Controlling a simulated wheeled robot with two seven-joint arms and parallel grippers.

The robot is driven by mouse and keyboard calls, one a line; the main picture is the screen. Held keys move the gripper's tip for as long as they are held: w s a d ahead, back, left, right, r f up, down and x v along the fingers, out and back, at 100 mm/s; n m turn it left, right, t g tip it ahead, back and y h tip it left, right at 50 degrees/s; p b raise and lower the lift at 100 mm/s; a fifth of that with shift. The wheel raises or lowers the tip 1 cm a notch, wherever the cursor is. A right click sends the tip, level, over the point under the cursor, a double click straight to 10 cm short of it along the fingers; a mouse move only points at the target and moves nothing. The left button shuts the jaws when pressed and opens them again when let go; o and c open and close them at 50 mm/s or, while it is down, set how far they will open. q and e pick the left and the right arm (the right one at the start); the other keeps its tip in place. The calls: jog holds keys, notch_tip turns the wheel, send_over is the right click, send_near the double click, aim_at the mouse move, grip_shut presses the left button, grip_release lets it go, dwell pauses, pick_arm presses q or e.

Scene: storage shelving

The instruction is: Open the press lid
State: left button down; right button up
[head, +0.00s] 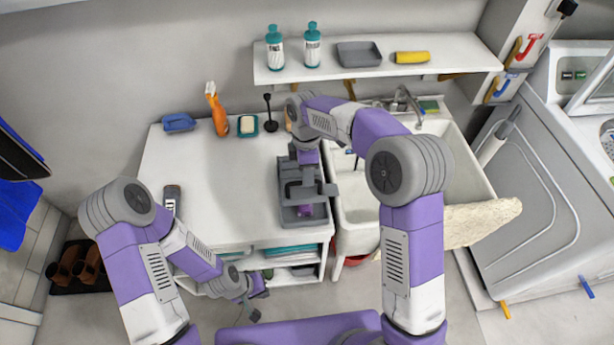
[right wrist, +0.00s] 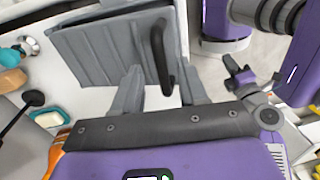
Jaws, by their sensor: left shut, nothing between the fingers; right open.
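The grey press (head: 288,217) lies on the white counter's right end, partly hidden under my right arm in the head view. In the right wrist view its grey ribbed top (right wrist: 98,52) fills the upper left, with a dark loop handle (right wrist: 157,52) standing at its right side. The lid looks down, though its hinge is not clear. My right gripper (head: 306,188) is over the press. In the right wrist view its open fingers (right wrist: 160,85) are on either side of the handle's near end; contact cannot be told. My left gripper (head: 256,302) is shut and empty, low before the counter.
The white counter (head: 215,185) is mostly clear left of the press. A blue scoop (head: 179,122), an orange bottle (head: 218,115) and a soap dish (head: 247,126) stand along its back. A sink (head: 465,165) adjoins on the right. A wall shelf (head: 440,55) hangs above.

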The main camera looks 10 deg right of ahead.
jog(key=shift+s+f, duration=0.2)
jog(key=shift+f, duration=0.85)
jog(key=shift+c, duration=0.2)
grip_shut()
